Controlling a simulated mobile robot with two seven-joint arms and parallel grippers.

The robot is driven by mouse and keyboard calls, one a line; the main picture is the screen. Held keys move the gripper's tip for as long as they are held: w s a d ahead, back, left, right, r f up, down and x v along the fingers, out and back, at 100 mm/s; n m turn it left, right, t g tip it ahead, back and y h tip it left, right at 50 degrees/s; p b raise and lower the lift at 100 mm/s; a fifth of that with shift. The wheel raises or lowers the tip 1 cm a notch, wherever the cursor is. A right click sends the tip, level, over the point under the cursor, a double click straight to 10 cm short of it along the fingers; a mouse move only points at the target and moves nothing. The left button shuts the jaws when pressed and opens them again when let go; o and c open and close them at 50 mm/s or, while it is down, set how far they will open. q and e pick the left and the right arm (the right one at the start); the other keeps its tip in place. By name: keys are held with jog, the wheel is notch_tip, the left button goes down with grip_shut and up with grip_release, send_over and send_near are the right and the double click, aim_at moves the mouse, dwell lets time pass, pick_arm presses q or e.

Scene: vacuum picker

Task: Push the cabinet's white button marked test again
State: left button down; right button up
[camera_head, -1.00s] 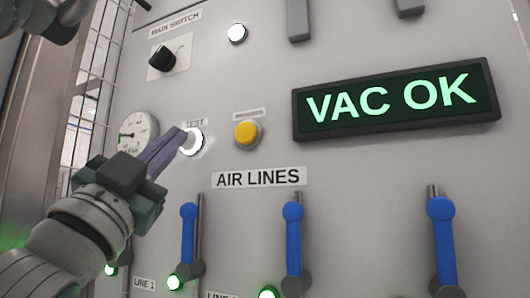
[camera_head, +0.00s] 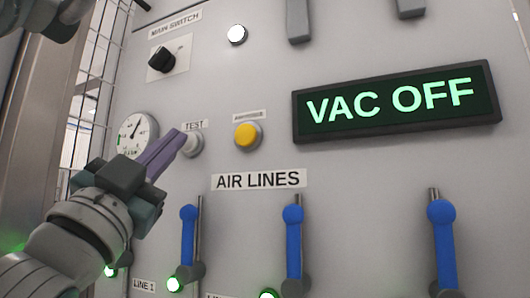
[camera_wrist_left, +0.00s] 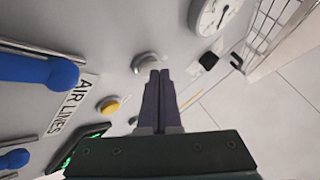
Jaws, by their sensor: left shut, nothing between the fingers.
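The white test button (camera_head: 192,144) sits under the TEST label (camera_head: 194,125) on the cabinet's front panel. It is unlit and looks grey-white. My left gripper (camera_head: 180,136) is shut and empty, with its purple fingers pointing up and right at the button. The fingertips overlap the button's left edge in the head view; I cannot tell if they touch it. In the left wrist view the button (camera_wrist_left: 146,63) shows just beyond the fingertips (camera_wrist_left: 160,72). The display (camera_head: 395,101) reads VAC OFF. My right gripper is not in view.
A yellow button (camera_head: 246,135) sits right of the test button, and a round gauge (camera_head: 137,132) left of it. The black main switch (camera_head: 161,60) is above. Blue levers (camera_head: 293,240) stand out below. A wire fence (camera_head: 98,75) is at the left.

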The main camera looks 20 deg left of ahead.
pick_arm(q)
jog(key=s+p, duration=0.1)
jog(key=s, duration=0.5)
jog(key=shift+a, duration=0.2)
jog(key=shift+r+y+p, duration=0.1)
jog(key=shift+y+p, duration=0.2)
jog(key=s+d+n+g+h+p, duration=0.1)
jog(key=s+d+n+g+p, duration=0.2)
jog(key=s+g+p, duration=1.2)
jog(key=s+d+n+g+p, duration=0.3)
jog(key=g+p, duration=0.5)
jog(key=p, duration=1.5)
notch_tip(320, 180, up, 35)
jog(key=m+p, duration=0.1)
jog(key=p, duration=3.4)
jog(key=shift+d+p, duration=0.3)
jog(key=shift+p, duration=0.1)
